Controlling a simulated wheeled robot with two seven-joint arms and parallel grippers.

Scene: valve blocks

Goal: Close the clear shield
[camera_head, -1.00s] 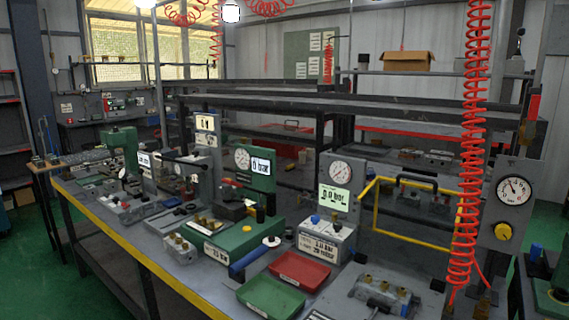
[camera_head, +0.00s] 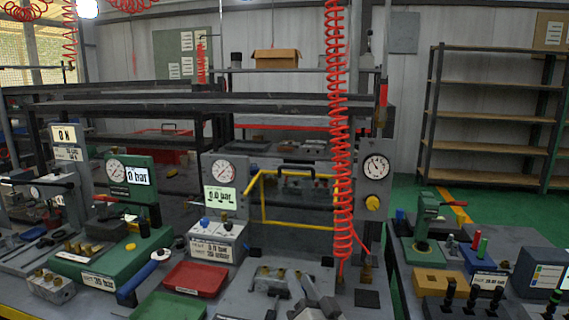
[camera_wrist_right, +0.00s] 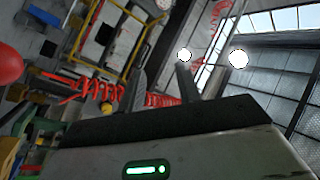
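The clear shield has a yellow frame (camera_head: 298,226) and stands raised behind the bench fixture, right of the gauge panel (camera_head: 225,178). Its clear pane is hard to make out. The yellow frame (camera_wrist_right: 128,12) also shows at the upper left of the right wrist view. My right gripper (camera_head: 318,292) is at the bottom of the head view, in front of and below the shield, apart from it. In the right wrist view its two fingers (camera_wrist_right: 163,88) are spread with nothing between them. My left gripper is not in view.
A red coiled hose (camera_head: 340,130) hangs at the shield's right side. A valve block with brass fittings (camera_head: 268,280) lies left of my right gripper. Red (camera_head: 195,278) and green trays are farther left. A second bench with a green press (camera_head: 424,220) stands at the right.

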